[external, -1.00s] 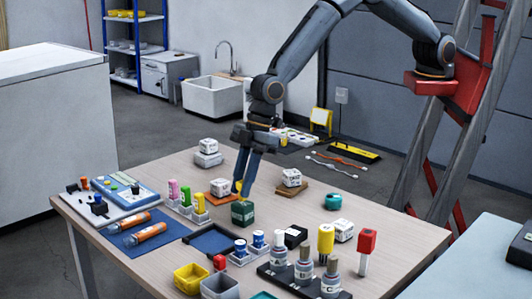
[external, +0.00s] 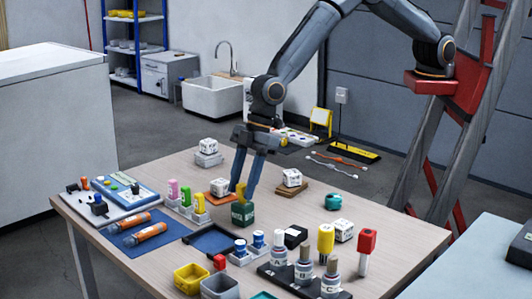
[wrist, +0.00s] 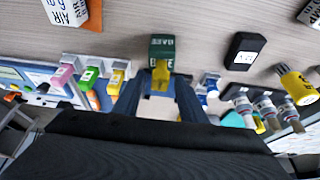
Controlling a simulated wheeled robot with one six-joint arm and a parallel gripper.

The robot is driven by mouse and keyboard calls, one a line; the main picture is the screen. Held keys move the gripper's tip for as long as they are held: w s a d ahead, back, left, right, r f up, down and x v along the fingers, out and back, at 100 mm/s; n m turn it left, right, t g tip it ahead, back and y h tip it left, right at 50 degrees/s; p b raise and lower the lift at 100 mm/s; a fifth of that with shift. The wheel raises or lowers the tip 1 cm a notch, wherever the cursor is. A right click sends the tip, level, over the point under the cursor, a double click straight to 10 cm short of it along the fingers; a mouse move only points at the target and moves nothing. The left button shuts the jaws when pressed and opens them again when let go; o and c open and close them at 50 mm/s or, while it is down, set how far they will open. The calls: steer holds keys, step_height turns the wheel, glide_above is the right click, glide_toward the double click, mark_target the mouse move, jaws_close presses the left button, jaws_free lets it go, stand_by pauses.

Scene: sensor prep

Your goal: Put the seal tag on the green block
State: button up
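The green block (external: 243,215) stands on the table, with white lettering; it also shows in the wrist view (wrist: 162,45). A small yellow piece, seemingly the seal tag (external: 240,190), is at the block's top, between my fingers. In the wrist view the yellow tag (wrist: 160,79) overlaps the block's near edge, with a gap to the finger on each side. My gripper (external: 250,192) points down over the block and is open around the tag; its fingers also show in the wrist view (wrist: 159,98). Whether the tag lies flat on the block is hard to tell.
Pink, green and yellow pieces in grey holders (external: 186,208) stand left of the block. A blue tray (external: 212,240) is in front. Labelled bottles on a black rack (external: 303,280) are front right.

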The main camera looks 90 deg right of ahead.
steer(key=b+v, duration=0.3)
steer(key=v, duration=0.8)
steer(key=shift+r, duration=0.3)
steer(key=shift+s+d, duration=0.1)
steer(key=shift+d, duration=0.05)
steer(key=s+d+m+h, duration=0.15)
steer(key=s+d, duration=0.25)
steer(key=d, duration=0.8)
steer(key=s+d+m+h, duration=0.1)
steer(key=s+d+m, duration=0.25)
steer(key=d, duration=0.95)
steer(key=s+d+f+m+g, duration=0.2)
steer(key=s+d+m, duration=0.2)
steer(key=s+d, duration=1.3)
steer(key=s, duration=0.3)
steer(key=shift+h, duration=0.35)
